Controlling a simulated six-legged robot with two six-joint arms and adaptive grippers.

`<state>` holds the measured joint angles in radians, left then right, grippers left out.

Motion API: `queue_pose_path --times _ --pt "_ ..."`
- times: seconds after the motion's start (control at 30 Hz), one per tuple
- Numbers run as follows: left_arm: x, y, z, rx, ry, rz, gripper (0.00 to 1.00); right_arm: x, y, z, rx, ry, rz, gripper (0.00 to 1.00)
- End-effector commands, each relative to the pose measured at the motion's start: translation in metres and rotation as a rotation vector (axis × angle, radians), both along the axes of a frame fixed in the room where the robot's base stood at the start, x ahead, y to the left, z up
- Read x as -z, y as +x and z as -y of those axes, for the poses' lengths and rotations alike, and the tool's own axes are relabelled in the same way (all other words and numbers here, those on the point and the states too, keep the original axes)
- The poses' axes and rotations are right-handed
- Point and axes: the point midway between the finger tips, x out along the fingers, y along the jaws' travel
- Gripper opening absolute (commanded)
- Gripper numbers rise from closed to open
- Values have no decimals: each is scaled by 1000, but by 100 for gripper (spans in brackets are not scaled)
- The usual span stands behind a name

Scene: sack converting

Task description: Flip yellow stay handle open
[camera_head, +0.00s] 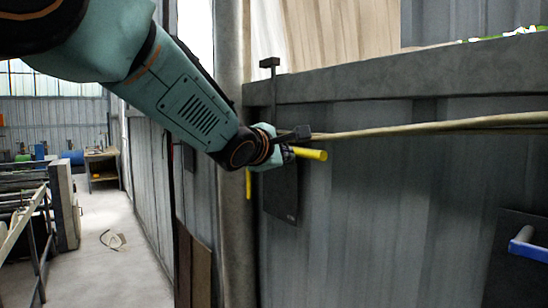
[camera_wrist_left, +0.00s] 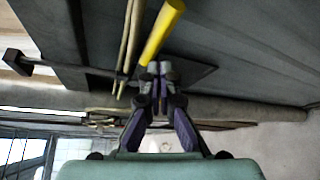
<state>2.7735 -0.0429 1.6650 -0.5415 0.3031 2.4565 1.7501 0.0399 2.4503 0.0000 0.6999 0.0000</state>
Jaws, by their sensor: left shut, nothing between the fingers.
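The yellow stay handle (camera_head: 312,154) sticks out to the right from behind my left gripper (camera_head: 284,153), in front of a dark plate (camera_head: 283,205) on the grey metal wall. A second short yellow piece (camera_head: 248,184) hangs down left of the gripper; I cannot tell whether it belongs to the same handle. In the left wrist view the yellow bar (camera_wrist_left: 161,30) runs up from close to the tips of my left gripper (camera_wrist_left: 155,69), which is shut and empty. Whether the tips touch the bar is unclear. The handle's mount is hidden by my gripper. My right gripper is not in view.
A beige rope or strip (camera_head: 420,127) runs along the wall beside the gripper. A dark bracket (camera_head: 270,64) stands above, near a grey post (camera_head: 233,60). A blue handle (camera_head: 527,246) is at lower right. Open floor (camera_head: 125,255) lies at left.

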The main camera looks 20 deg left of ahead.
Motion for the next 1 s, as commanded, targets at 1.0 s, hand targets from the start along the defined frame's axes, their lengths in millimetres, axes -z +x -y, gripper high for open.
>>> queue_pose_path --times 1.0 --pt "-5 -49 -8 38 166 24 0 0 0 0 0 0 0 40"
